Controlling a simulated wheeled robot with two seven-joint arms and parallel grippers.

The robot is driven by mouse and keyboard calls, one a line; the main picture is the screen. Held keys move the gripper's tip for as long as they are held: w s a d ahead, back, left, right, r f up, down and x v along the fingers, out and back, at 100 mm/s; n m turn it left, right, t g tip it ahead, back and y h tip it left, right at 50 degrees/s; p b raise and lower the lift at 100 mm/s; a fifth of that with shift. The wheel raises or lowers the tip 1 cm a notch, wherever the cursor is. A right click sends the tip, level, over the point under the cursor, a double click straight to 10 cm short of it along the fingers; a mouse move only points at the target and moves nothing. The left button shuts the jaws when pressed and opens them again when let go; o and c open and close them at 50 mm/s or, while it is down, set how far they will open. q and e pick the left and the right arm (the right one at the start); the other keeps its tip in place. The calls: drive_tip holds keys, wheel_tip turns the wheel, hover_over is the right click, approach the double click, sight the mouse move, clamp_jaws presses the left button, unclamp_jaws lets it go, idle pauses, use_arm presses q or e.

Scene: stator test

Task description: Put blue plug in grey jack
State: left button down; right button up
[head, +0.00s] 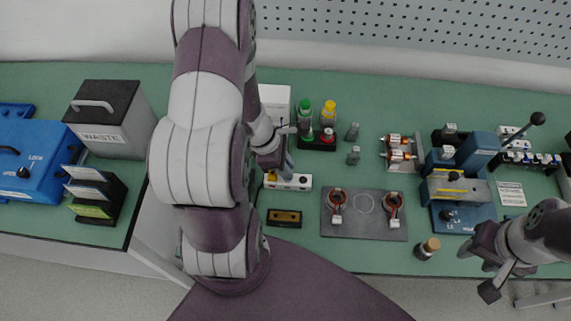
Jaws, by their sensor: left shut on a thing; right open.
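My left gripper (287,160) is shut at the far end of my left arm, just above a small white block (301,183) with a yellow socket and dark sockets. The thing in its jaws is small and mostly hidden by the fingers, so I cannot make out a blue plug. I cannot tell which socket is the grey jack, or whether the held thing touches the block. My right gripper (478,268) is open and empty at the front right, by the table edge.
A grey mat (364,230) with two copper-wound parts lies right of a black tray (284,217). A blue press (466,213) stands right. A small brown-topped jar (428,248) is near the front edge.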

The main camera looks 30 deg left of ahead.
use_arm(q)
drive_tip(key=shift+f, duration=0.15)
drive_tip(key=shift+f+b, duration=0.25)
drive_tip(key=shift+b, duration=0.15)
idle(0.4)
drive_tip(key=shift+f, duration=0.2)
drive_tip(key=shift+f, duration=0.1)
drive_tip(key=shift+f+b, duration=0.25)
drive_tip(key=shift+b, duration=0.3)
